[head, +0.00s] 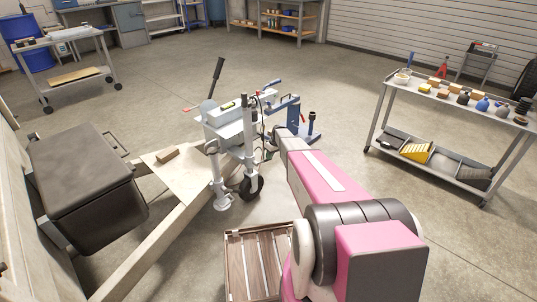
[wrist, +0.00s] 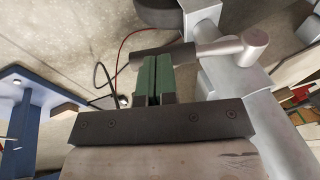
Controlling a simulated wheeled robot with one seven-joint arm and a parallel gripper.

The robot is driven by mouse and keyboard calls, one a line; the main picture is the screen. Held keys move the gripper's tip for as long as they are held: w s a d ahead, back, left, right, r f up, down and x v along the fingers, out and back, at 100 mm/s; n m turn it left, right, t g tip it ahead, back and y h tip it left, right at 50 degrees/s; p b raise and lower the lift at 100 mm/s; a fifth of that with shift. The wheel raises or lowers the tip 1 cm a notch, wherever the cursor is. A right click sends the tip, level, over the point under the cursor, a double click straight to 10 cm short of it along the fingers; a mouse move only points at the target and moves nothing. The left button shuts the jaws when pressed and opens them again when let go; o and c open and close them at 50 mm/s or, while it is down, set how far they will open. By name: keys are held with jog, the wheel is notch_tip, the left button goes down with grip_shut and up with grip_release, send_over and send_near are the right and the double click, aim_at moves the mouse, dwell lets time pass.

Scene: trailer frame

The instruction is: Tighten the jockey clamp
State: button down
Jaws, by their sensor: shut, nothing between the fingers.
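The trailer's jockey wheel (head: 251,187) hangs under its upright tube (head: 249,155) at the coupling end in the head view. In the wrist view a pale metal clamp handle (wrist: 235,47) lies sideways across a grey tube, with a rounded knob at its right end and a dark sleeve (wrist: 148,62) at its left. My gripper (wrist: 158,62) has green fingers pressed together with nothing between them. The fingertips overlap the dark sleeve in the picture; I cannot tell whether they touch it. In the head view my arm hides most of the gripper and clamp.
A blue stand (head: 292,118) is just behind the coupling. A black lever (head: 217,77) rises from the drawbar. A black box (head: 85,180) sits on the frame at left, a wooden crate (head: 262,262) in front. A trolley (head: 450,105) with parts stands right; floor between is clear.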

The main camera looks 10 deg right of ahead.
notch_tip(320, 180, down, 3)
jog(key=shift+w+r+g+y, duration=0.1)
jog(key=shift+r+g+y, duration=0.05)
jog(key=shift+g+y, duration=0.8)
jog(key=shift+s+a+f+m+g+y, duration=0.1)
jog(key=shift+f+m+g+y, duration=0.1)
jog(key=shift+f+y, duration=0.25)
jog(key=shift+s+a+f+m+g+y, duration=0.15)
jog(key=shift+f+y, duration=0.15)
jog(key=shift+y, duration=0.2)
jog(key=shift+s+a+f, duration=0.1)
jog(key=shift+s+f, duration=0.05)
jog(key=shift+f, duration=0.3)
jog(key=shift+f, duration=0.15)
jog(key=v, duration=1.4)
jog(key=shift+w+d, duration=0.3)
jog(key=shift+d, duration=0.1)
jog(key=shift+f, duration=0.15)
